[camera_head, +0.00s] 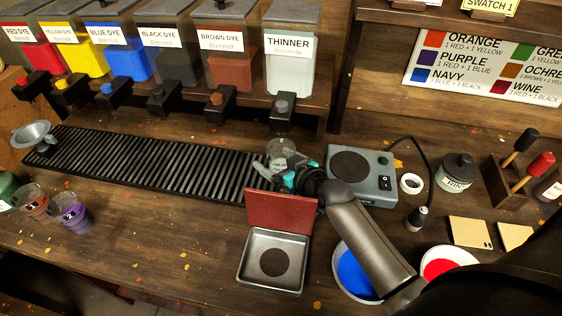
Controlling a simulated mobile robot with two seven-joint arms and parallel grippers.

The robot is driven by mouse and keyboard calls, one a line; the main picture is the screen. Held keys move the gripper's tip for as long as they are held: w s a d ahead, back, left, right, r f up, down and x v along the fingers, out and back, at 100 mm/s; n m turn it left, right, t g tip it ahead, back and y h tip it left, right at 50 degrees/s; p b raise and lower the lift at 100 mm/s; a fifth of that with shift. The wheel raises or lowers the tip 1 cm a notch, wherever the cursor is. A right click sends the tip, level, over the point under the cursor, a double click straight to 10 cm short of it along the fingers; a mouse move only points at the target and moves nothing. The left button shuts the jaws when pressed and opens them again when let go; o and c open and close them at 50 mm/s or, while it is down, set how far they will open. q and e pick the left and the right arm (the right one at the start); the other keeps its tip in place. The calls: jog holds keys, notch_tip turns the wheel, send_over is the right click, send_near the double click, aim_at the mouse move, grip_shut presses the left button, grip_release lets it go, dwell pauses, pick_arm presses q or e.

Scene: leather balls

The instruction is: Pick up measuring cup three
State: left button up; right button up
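A clear cup (281,148) is at the right end of the black slatted rack, right at the fingers of my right gripper (287,178). The arm comes in from the lower right. The fingers are small and overlap the cup and rack, so I cannot tell whether they are shut on it. Two more clear cups stand at the left front: one with a reddish-brown band (35,203) and one with a purple band (72,213). I cannot read a number on any cup. My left gripper is not in view.
Dye dispensers, including the thinner (290,62), line the back above the slatted rack (150,166). A metal funnel (33,134) is at its left end. An open metal tin (273,260), a grey scale-like device (362,172) and paint bowls surround my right arm.

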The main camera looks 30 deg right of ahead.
jog(key=c, duration=1.4)
jog(key=shift+o, duration=0.2)
jog(key=shift+r, duration=0.2)
